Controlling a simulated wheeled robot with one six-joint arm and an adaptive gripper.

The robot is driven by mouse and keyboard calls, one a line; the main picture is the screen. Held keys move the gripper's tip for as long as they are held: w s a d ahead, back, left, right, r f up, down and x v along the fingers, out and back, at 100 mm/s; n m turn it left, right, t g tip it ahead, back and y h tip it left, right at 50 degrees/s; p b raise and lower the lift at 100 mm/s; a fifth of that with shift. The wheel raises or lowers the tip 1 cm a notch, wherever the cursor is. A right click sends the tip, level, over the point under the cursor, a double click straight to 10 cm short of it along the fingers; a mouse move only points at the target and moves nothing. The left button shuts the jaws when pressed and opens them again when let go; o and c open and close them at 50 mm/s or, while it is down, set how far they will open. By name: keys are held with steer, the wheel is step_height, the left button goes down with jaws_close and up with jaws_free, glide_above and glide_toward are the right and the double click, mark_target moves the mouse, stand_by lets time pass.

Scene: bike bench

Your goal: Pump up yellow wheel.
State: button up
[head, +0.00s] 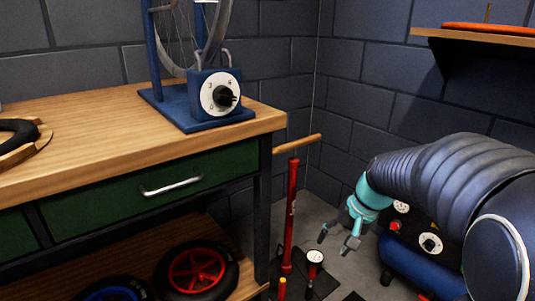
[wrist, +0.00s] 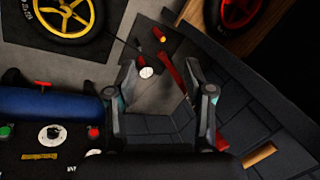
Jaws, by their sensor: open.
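The yellow wheel (wrist: 68,12) with a black tyre shows at the top left of the wrist view, on a dark mat; the head view does not show it. A red floor pump (head: 291,215) with a wooden handle (head: 298,143) stands upright beyond the bench's right end. Its white gauge (head: 315,257) is near its foot. In the wrist view the red barrel (wrist: 172,72) and gauge (wrist: 146,72) appear between my fingers, and the handle (wrist: 258,155) lies at lower right. My gripper (head: 335,241) is open and empty, right of the barrel. A thin dark line runs between wheel and pump.
The workbench (head: 100,118) holds a blue stand with a dial (head: 221,96). A red wheel (head: 195,270) and a blue wheel (head: 113,292) lie on its lower shelf. A blue compressor (head: 410,265) stands close at right. A wall shelf (head: 480,36) is at upper right.

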steer(key=w+d+f+m+y+b, duration=0.1)
steer(key=w+f+m+y+b, duration=0.15)
steer(key=w, duration=0.75)
steer(key=t+y, duration=0.7)
steer(key=y, duration=0.1)
glide_toward(284, 149)
steer(key=x, duration=1.1)
steer(key=shift+w+a+f+b, duration=0.1)
steer(key=shift+a+f+b, duration=0.05)
steer(key=shift+a+b, duration=0.15)
steer(key=shift+c, duration=0.2)
jaws_close()
